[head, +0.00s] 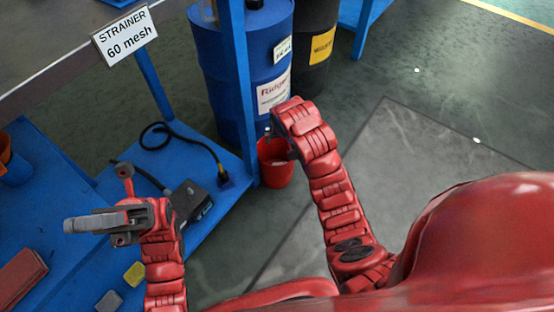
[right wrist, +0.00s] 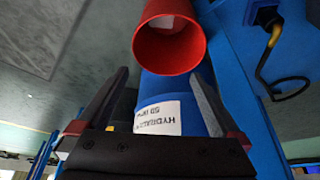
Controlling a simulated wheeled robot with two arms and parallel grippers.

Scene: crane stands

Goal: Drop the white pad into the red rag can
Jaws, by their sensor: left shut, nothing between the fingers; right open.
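The red rag can (head: 270,176) stands on the floor beside the blue shelf, in front of a blue drum. In the right wrist view its round mouth (right wrist: 146,45) faces me. A small pale piece (right wrist: 168,22), which looks like the white pad, lies inside the can. My right gripper (right wrist: 158,76) is open with nothing between its fingers, close to the can. In the head view its fingers are hidden behind my right arm. My left gripper (head: 88,224) is shut and empty over the blue shelf at the left, far from the can.
The blue shelf (head: 228,196) holds a dark box (head: 192,203) with a black cable, a yellow block (head: 134,273) and a grey block (head: 109,301). The blue drum (head: 225,85) and a black drum (head: 315,40) stand behind the can. Floor to the right is clear.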

